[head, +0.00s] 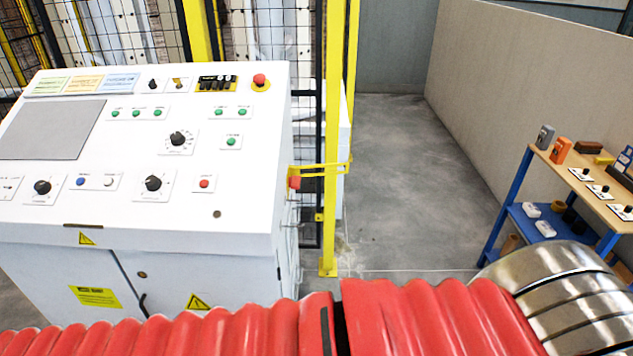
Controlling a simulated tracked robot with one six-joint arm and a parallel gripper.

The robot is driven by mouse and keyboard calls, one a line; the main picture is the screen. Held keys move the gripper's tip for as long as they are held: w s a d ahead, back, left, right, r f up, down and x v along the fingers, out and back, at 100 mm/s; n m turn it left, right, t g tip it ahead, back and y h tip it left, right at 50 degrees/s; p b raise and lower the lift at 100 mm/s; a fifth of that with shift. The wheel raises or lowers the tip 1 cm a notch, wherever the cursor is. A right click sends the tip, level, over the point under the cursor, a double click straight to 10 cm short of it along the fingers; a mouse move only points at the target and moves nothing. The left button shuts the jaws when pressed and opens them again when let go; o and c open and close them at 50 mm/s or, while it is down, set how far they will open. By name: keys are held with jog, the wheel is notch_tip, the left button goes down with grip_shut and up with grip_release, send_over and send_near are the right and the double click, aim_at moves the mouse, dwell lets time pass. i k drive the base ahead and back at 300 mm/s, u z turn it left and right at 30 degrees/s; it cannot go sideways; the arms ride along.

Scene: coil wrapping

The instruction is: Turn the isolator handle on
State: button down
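A white control cabinet (150,215) with a sloped panel fills the left of the head view. A small red part (294,182) sits at the cabinet's right side, beside a yellow bracket (325,168). It may be the isolator handle, but it is seen edge-on and too small to tell its position. Black rotary knobs sit on the panel, including a large dial (178,140) and a lower knob (153,183). My gripper is not in view.
A red mushroom button (259,80) is at the panel's top right. A yellow post (333,130) and black mesh fence stand beside the cabinet. Grey floor (400,180) is free to the right, before a workbench (560,160) with small items. Red ribbed covering hides the lower edge.

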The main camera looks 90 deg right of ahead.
aim_at(294, 182)
jog(key=k, duration=1.5)
jog(key=z, duration=2.15)
jog(key=i, duration=0.95)
